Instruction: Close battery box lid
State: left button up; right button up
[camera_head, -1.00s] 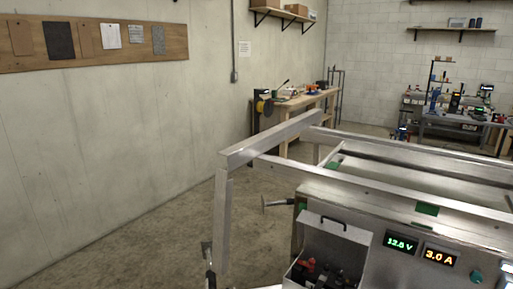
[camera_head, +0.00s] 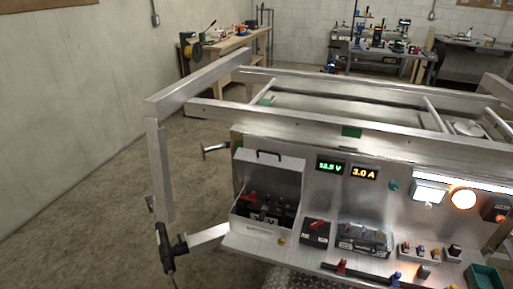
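The grey metal battery box (camera_head: 257,229) sits at the left end of the trailer's front ledge. Its lid (camera_head: 272,178) stands open, tilted up at the back against the panel, with a dark handle (camera_head: 269,153) at its top edge. Inside the box a dark battery (camera_head: 276,212) with a red terminal part (camera_head: 250,198) shows. I see neither of my grippers in the head view, and nothing touches the lid.
The ledge to the right of the box holds a black switch unit (camera_head: 315,234), a clear-covered fuse block (camera_head: 363,238) and a green tray (camera_head: 483,277). Lit displays (camera_head: 346,171) are on the panel above. A metal frame post (camera_head: 160,175) stands left; open floor lies beyond.

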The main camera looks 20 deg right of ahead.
aim_at(270, 170)
jog(key=z, duration=1.9)
jog(key=u, duration=1.35)
jog(key=i+j, duration=0.9)
